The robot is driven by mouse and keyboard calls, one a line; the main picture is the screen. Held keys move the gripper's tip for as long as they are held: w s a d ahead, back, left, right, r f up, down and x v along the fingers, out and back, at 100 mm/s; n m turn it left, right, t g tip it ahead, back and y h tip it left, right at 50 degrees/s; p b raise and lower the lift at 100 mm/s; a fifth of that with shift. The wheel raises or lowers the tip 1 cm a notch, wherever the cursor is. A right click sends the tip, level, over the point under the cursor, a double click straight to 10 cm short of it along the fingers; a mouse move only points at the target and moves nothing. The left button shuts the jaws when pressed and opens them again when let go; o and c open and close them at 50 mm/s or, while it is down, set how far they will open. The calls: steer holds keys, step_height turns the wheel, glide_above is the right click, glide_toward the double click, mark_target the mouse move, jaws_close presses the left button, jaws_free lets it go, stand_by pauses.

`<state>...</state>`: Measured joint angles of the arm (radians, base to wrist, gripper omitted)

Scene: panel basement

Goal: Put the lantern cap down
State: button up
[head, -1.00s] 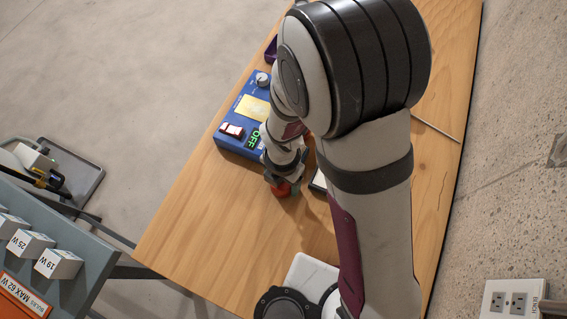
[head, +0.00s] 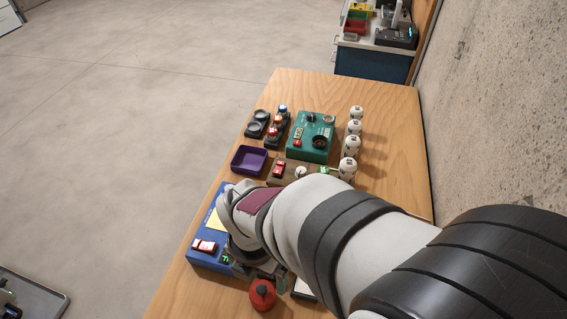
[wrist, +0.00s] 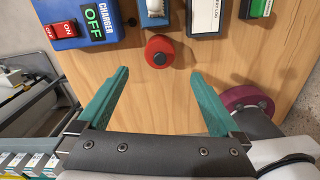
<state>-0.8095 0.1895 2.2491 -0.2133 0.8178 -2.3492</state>
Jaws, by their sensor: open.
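A round red piece with a dark centre, which looks like the lantern cap (head: 262,294), stands on the wooden table near the corner of the blue charger box. It also shows in the wrist view (wrist: 160,52), upright and just beyond my fingertips. My gripper (wrist: 160,73) is open, with its two green fingers wide apart and nothing between them. The wrist view shows a gap of bare wood between the fingers and the cap. In the head view my gripper (head: 272,276) is beside the cap and partly hidden by my arm.
The blue charger box (wrist: 70,20) with a red switch and an OFF sign is close to the left. Further up the table (head: 392,105) are a purple tray (head: 250,172), a green device (head: 318,125) and several white round items. A concrete wall (head: 500,100) borders the right.

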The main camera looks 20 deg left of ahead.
steer(key=shift+r, duration=0.15)
steer(key=s+d+r+n, duration=0.2)
steer(key=d+n, duration=0.4)
steer(key=n, duration=0.5)
steer(key=s+d+r+n+y, duration=0.1)
steer(key=d+n, duration=0.4)
steer(key=n, duration=0.5)
steer(key=s+d+r+n, duration=0.4)
steer(key=d+r+n, duration=0.1)
steer(key=n, duration=0.6)
steer(key=shift+d+r+n+y, duration=0.3)
steer(key=shift+d+y, duration=0.1)
steer(key=shift+d, duration=0.4)
